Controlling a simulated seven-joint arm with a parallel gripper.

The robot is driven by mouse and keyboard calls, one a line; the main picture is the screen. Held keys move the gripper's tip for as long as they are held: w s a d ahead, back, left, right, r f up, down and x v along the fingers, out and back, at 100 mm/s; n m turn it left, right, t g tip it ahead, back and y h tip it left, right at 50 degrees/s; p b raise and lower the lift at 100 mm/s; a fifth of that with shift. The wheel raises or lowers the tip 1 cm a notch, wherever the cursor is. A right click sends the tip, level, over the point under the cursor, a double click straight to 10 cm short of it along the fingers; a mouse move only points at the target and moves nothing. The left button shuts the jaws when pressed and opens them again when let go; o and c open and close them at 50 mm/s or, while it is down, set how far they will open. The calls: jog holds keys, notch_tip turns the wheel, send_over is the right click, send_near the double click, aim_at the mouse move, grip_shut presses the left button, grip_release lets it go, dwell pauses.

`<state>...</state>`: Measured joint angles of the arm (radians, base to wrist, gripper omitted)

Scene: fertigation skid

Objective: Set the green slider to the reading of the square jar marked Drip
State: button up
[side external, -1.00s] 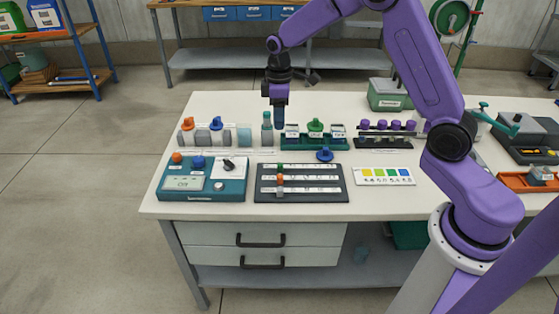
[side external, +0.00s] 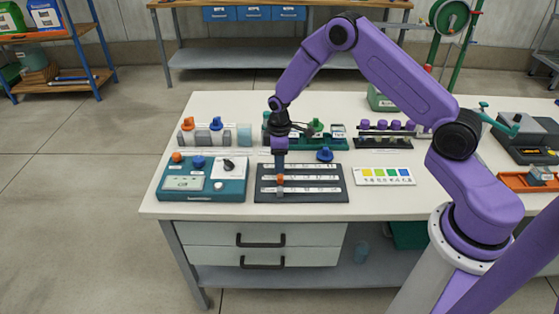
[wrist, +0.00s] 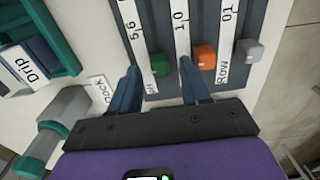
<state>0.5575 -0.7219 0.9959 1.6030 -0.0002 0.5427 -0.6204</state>
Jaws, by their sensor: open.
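My gripper (wrist: 160,84) is open. In the wrist view its two fingers straddle the green slider (wrist: 160,64), and I cannot tell whether they touch it. The slider sits near the end of its row on the dark slider board (side external: 330,171). In the side view my gripper (side external: 280,172) is low over the board's left part and hides the green slider. A white label reading Drip (wrist: 22,66) shows at the left of the wrist view, in the teal rack (wrist: 62,38). The jar behind it is mostly cut off, and I cannot read its level.
An orange slider (wrist: 204,56) and a grey slider (wrist: 249,51) sit in the neighbouring rows. A capped bottle (wrist: 70,108) stands by the Dock label. A teal control box (side external: 232,188) is left of the board, and a colour card (side external: 384,176) lies to its right.

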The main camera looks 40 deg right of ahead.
aim_at(332, 171)
jog(key=shift+f, duration=0.3)
grip_shut()
jog(key=s+d, duration=1.1)
jog(key=shift+s+d, duration=0.35)
grip_release()
jog(key=shift+d, duration=0.1)
